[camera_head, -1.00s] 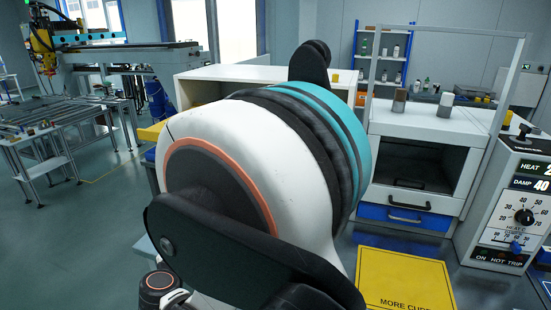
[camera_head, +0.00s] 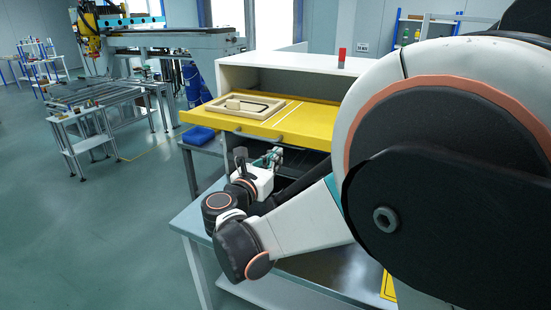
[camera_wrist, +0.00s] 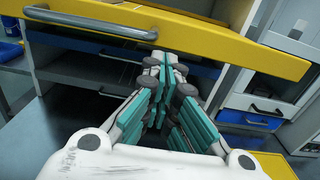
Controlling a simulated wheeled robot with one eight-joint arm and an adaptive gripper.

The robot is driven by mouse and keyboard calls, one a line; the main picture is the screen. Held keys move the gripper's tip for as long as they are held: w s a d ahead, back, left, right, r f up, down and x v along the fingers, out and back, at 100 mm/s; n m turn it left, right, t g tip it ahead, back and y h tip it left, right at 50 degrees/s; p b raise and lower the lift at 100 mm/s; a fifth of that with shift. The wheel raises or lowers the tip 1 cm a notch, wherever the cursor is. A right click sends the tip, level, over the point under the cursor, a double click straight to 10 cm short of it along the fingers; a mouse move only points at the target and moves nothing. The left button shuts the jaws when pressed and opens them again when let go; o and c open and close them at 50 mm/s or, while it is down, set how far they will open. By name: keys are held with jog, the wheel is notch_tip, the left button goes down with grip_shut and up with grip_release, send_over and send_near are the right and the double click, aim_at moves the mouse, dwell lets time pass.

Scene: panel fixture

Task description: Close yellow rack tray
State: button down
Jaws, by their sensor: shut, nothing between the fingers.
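The yellow rack tray (camera_head: 305,128) sticks out of the white rack cabinet (camera_head: 290,75), well past its front. In the wrist view its yellow front edge (camera_wrist: 225,38) crosses the top, with a metal bar handle (camera_wrist: 90,22) on the left. My gripper (camera_head: 274,155) is below the tray's front edge in the head view. In the wrist view its teal-padded fingers (camera_wrist: 165,70) are together with nothing between them, and their tips appear close to the tray's edge. I cannot tell whether they touch it.
A light frame-shaped part (camera_head: 235,107) lies on the tray. Below the tray are dark cabinet openings. A blue bin (camera_head: 197,135) stands left of the cabinet. In the wrist view a grey cabinet with a blue drawer (camera_wrist: 250,120) stands right. Open floor lies left.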

jog(key=shift+b+x, duration=0.5)
jog(key=shift+x, duration=1.6)
jog(key=shift+w, duration=0.1)
jog(key=p+x, duration=0.2)
jog(key=x, duration=2.2)
jog(key=shift+w+d, duration=0.25)
jog(key=shift+w, duration=0.1)
jog(key=shift+r, duration=0.2)
jog(key=shift+s+f, duration=0.1)
